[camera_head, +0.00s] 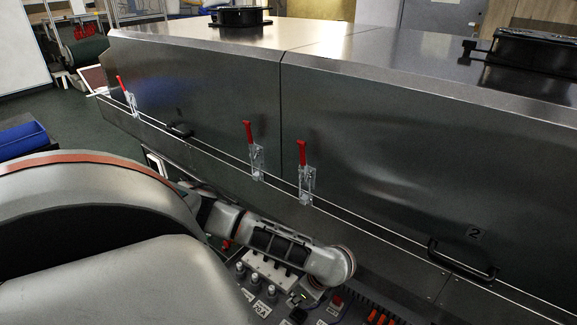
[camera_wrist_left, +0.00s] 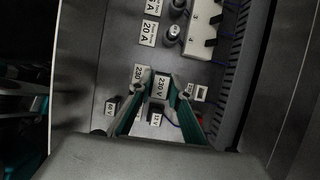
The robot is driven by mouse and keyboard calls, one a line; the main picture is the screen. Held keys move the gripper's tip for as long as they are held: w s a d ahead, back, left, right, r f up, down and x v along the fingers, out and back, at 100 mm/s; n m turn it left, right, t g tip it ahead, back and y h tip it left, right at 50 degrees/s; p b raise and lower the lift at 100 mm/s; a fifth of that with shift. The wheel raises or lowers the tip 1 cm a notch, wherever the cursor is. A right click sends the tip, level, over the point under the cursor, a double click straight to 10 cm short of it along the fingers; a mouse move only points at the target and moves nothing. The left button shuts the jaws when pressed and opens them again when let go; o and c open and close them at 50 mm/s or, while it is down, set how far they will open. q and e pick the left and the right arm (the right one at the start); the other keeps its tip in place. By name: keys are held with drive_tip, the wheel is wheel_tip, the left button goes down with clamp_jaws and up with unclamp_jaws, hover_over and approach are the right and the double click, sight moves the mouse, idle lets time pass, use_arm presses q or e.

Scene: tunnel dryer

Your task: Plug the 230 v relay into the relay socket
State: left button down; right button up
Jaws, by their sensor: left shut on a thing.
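In the left wrist view my left gripper (camera_wrist_left: 161,84) has its two green-sided fingers closed on the 230 V relay (camera_wrist_left: 160,88), a small block with a white "230 V" label. The relay is held over the grey electrical panel (camera_wrist_left: 115,60); whether it touches the panel I cannot tell. A "230" label (camera_wrist_left: 138,76) shows on the panel beside the left fingertip. The relay socket cannot be made out clearly. In the head view my left arm reaches over the panel (camera_head: 240,285) and its fingers are not clearly seen. My right gripper is not in view.
Small blocks labelled 60 V (camera_wrist_left: 112,105) and 12 V (camera_wrist_left: 157,118) sit near the fingers. The steel dryer hood (camera_head: 400,130) with red-handled latches rises behind the panel.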

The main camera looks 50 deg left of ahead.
use_arm(q)
drive_tip(key=f, duration=0.2)
drive_tip(key=w+f, duration=0.1)
drive_tip(key=f, duration=0.1)
drive_tip(key=shift+w+a+f, duration=0.15)
drive_tip(key=shift+a+f, duration=0.05)
drive_tip(key=shift+f, duration=0.65)
drive_tip(key=shift+f+b, duration=0.4)
drive_tip(key=shift+f, duration=0.25)
drive_tip(key=shift+w+f, duration=0.1)
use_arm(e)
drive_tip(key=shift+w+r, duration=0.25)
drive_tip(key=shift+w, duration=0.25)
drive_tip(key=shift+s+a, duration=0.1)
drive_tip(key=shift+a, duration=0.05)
